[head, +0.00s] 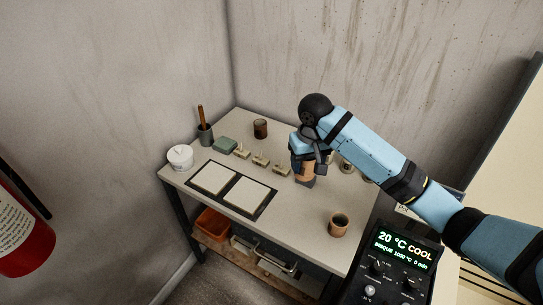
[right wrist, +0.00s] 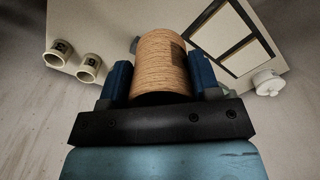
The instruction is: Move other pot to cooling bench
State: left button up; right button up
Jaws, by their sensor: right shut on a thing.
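My right gripper (head: 306,180) is over the middle of the bench (head: 305,222), shut on a tan clay pot (head: 305,172). In the right wrist view the pot (right wrist: 162,62) sits between the blue fingers, its ribbed side and a dark square mark showing. I cannot tell whether the pot touches the bench top. Another brown pot (head: 339,224) stands upright near the front right of the bench. A darker brown pot (head: 261,128) stands at the back. My left gripper is in neither view.
Two pale framed tiles (head: 246,195) lie at the bench's front left. Several small stamps (head: 260,161), a green sponge (head: 225,145), a tool cup (head: 205,134) and a white tub (head: 180,157) stand behind. A display panel (head: 399,259) reads 20 °C COOL. Two small cream cups (right wrist: 89,67) are nearby.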

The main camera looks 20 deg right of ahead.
aim_at(313, 176)
jog(key=shift+s+d+r+p, duration=0.15)
jog(key=shift+d+r+p, duration=0.15)
jog(key=shift+r+p, duration=0.25)
jog(key=shift+s+d+f+p, duration=0.1)
jog(key=shift+d+f+p, duration=0.05)
jog(key=shift+d+p, duration=0.15)
jog(key=f, duration=0.4)
jog(key=shift+s+d, duration=0.3)
jog(key=shift+s, duration=0.05)
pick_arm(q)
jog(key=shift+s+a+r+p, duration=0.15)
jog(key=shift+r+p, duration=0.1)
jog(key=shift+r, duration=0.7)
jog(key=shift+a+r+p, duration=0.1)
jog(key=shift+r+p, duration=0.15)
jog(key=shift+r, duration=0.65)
pick_arm(e)
jog(key=shift+w+f, duration=0.15)
jog(key=shift+f, duration=8.05)
jog(key=o, duration=1)
jog(key=shift+f, duration=0.15)
jog(key=shift+c, duration=0.2)
